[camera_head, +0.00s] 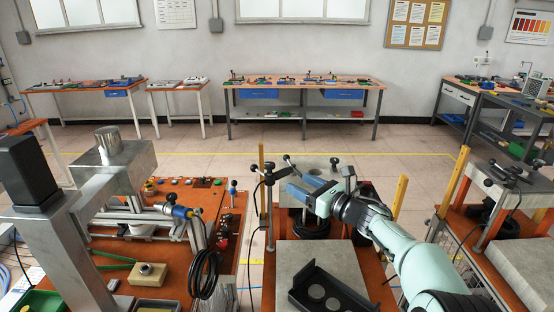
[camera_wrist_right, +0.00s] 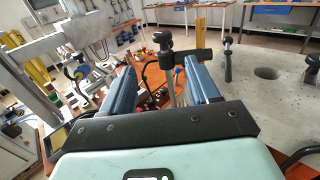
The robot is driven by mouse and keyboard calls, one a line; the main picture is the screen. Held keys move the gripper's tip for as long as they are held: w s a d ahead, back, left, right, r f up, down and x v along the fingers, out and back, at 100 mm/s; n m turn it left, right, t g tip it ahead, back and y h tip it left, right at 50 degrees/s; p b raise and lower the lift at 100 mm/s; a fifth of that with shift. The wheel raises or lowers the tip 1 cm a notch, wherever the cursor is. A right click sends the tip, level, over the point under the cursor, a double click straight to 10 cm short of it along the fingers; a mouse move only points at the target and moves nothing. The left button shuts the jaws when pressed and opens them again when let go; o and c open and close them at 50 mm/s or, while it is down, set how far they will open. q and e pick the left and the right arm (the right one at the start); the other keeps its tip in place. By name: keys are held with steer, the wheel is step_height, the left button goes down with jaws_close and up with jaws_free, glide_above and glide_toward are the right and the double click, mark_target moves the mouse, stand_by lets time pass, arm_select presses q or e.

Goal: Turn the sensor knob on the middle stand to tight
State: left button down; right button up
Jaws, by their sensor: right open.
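The middle stand is a thin upright pole (camera_head: 269,212) with a black clamp on top. Its dark sensor knob (camera_head: 270,167) is at the clamp, left of my right gripper. My right gripper (camera_head: 294,190) is open, with blue fingers. In the right wrist view the pole (camera_wrist_right: 171,90) shows between the two spread fingers (camera_wrist_right: 158,80), with the black clamp and round knob (camera_wrist_right: 163,39) above them. The fingers look apart from the knob; the exact depth gap is hard to tell. The knob's tightness cannot be told. My left gripper is not in view.
A grey plate with a hole (camera_wrist_right: 267,73) and black-knobbed posts (camera_wrist_right: 228,62) lies right of the stand. Yellow posts (camera_head: 400,194) flank the middle station. A metal heater machine (camera_head: 105,165) stands at left. A black tray (camera_head: 318,292) sits in front.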

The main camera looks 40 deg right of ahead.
mark_target(273, 168)
steer(key=w+p, duration=0.1)
steer(key=w, duration=0.3)
steer(key=w+p, duration=0.2)
steer(key=w, duration=0.2)
steer(key=w+p, duration=0.2)
steer(key=w, duration=0.3)
steer(key=shift+a+r, duration=0.3)
steer(key=shift+r, duration=0.05)
steer(key=shift+w+f+p, duration=0.2)
steer(key=shift+w+p, duration=0.15)
steer(key=shift+w, duration=0.05)
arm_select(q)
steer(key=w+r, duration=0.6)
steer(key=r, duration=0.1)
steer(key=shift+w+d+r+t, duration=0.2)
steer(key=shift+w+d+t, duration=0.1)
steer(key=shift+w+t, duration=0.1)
arm_select(e)
steer(key=shift+s, duration=0.1)
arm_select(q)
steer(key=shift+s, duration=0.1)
arm_select(e)
steer(key=c, duration=1)
